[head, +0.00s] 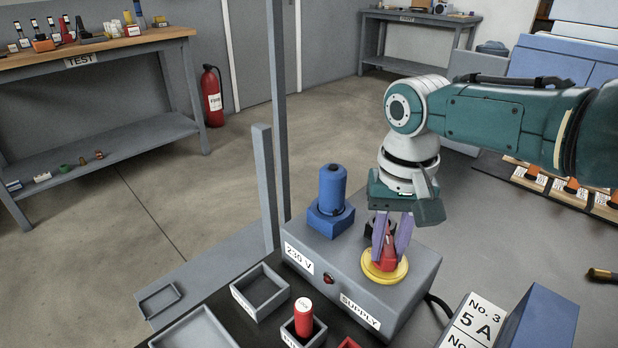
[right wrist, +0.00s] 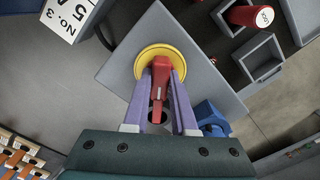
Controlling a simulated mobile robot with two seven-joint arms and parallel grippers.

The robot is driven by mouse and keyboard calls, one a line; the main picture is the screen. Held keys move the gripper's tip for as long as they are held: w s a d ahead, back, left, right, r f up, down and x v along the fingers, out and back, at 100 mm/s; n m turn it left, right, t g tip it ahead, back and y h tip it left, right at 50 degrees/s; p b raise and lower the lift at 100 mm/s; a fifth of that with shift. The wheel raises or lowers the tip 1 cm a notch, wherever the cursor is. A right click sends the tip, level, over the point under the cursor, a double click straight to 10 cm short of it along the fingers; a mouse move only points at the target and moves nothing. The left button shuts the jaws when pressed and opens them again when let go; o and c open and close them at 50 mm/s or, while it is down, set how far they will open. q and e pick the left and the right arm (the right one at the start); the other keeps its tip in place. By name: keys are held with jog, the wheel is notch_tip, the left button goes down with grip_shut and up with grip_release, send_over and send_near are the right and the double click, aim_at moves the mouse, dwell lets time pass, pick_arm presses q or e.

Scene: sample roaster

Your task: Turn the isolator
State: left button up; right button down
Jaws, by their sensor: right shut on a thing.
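The isolator is a red handle (right wrist: 160,78) on a round yellow base (head: 384,268), on top of the grey supply box (head: 412,278). My right gripper (head: 392,240) comes down on it from above. Its two purple fingers are shut on the red handle, one on each side, which also shows in the right wrist view (right wrist: 161,95). In the right wrist view the handle points along the fingers, toward the gripper's body. The fingers hide part of the handle in the head view. My left gripper is not in view.
A blue socket (head: 331,190) stands on the box, left of my gripper. A small red lamp (head: 328,279) is on its front. Grey bins (head: 260,290), one with a red cylinder (head: 303,318), stand before the box. A blue block (head: 540,320) stands at right.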

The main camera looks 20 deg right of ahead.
aim_at(388, 246)
jog(key=n, duration=0.5)
jog(key=shift+n+p, duration=0.3)
jog(key=n, duration=0.2)
jog(key=shift+n, duration=1.1)
jog(key=c, duration=0.7)
grip_release()
notch_tip(388, 246, up, 9)
jog(key=p, duration=0.5)
jog(key=shift+r, duration=0.45)
